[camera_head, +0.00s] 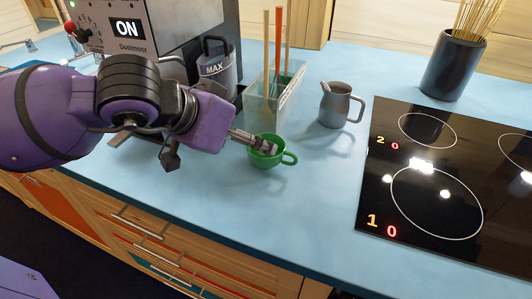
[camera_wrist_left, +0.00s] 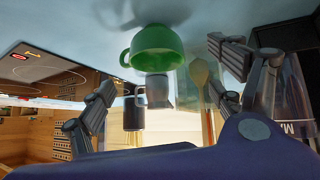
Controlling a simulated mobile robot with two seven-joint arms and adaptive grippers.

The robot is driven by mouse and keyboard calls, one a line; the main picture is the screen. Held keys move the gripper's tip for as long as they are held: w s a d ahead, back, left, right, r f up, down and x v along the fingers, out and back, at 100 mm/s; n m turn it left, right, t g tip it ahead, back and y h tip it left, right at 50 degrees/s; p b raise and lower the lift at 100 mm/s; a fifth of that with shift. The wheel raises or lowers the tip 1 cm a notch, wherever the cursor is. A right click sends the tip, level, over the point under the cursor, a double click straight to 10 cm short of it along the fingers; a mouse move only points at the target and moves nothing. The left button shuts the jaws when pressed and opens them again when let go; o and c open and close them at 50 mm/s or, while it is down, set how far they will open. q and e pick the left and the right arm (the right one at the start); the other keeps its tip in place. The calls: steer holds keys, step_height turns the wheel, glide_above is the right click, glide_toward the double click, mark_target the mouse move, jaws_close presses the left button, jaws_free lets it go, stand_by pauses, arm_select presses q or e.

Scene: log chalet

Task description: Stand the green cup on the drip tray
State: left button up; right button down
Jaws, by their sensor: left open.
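The green cup (camera_head: 262,161) stands upright on the blue counter, its handle to the right. In the left wrist view, which is upside down, the cup (camera_wrist_left: 152,52) shows at the top centre. My left gripper (camera_head: 266,147) is open, with its fingertips at the cup's near-left rim in the head view. The drip tray is mostly hidden behind my left arm; only a metal edge (camera_head: 122,139) shows below the coffee machine. My right gripper is out of view.
The coffee machine (camera_head: 185,22) stands at the back left with a MAX container (camera_head: 217,68). A clear holder (camera_head: 262,108) with utensils stands just behind the cup. A metal pitcher (camera_head: 334,108) is to the right, then the black hob (camera_head: 455,185). The counter in front is clear.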

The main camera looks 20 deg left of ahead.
mark_target(265, 162)
arm_select(q)
steer(key=shift+w+d+f+m, duration=0.25)
steer(key=shift+w+f+m, duration=0.2)
steer(key=shift+m, duration=0.05)
steer(key=shift+w+d+f+m, duration=0.25)
steer(key=shift+w+f+m, duration=0.2)
steer(key=shift+m, duration=0.05)
steer(key=x, duration=0.4)
steer(key=shift+d+f+p, duration=0.35)
steer(key=shift+d, duration=0.05)
steer(key=shift+w+f, duration=0.15)
steer(key=shift+w, duration=0.05)
steer(key=c, duration=1.5)
steer(key=shift+o, duration=0.2)
